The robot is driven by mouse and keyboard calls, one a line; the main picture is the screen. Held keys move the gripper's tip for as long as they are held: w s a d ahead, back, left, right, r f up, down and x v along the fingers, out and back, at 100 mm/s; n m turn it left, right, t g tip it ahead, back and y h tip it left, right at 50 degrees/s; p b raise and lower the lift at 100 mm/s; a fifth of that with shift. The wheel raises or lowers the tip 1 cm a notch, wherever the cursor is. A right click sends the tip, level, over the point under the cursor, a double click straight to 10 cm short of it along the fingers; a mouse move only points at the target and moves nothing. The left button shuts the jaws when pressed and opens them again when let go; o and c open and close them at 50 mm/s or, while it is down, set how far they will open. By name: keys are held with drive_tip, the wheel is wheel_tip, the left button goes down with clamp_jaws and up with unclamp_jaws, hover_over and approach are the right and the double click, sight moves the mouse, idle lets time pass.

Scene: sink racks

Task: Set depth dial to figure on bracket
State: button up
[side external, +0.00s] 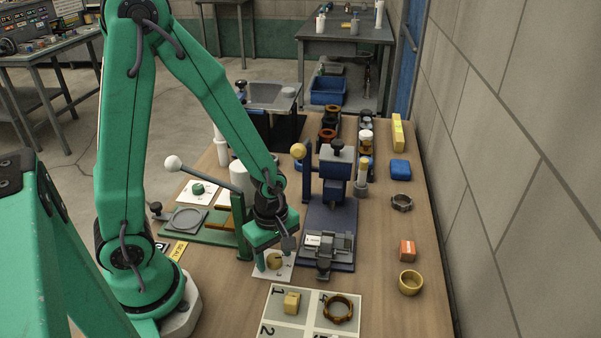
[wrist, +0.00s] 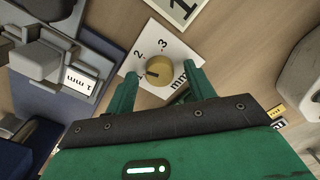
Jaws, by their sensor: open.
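The depth dial (side external: 275,262) is a brass knob on a white card. In the wrist view the knob (wrist: 159,71) has a dark mark on its left part, and the card (wrist: 160,47) shows 2, 3 and mm. I cannot tell surely which figure the mark points at. The blue press with the grey clamp bracket (side external: 327,243) stands just right of the dial; its label (wrist: 82,83) reads 1 mm. My gripper (side external: 281,247) is open above the dial. In the wrist view its fingers (wrist: 163,76) stand either side of the knob, not closed on it.
A green press with a white-tipped lever (side external: 215,222) stands left. A numbered board (side external: 272,304) with a yellow block and a brass ring lies in front. A second card with a green knob (side external: 197,188) lies behind.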

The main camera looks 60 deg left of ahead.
drive_tip(key=c, duration=1)
drive_tip(key=shift+n, duration=0.3)
drive_tip(key=n, duration=0.3)
drive_tip(key=shift+n, duration=2.7)
drive_tip(key=o, duration=1)
drive_tip(key=shift+r, duration=0.15)
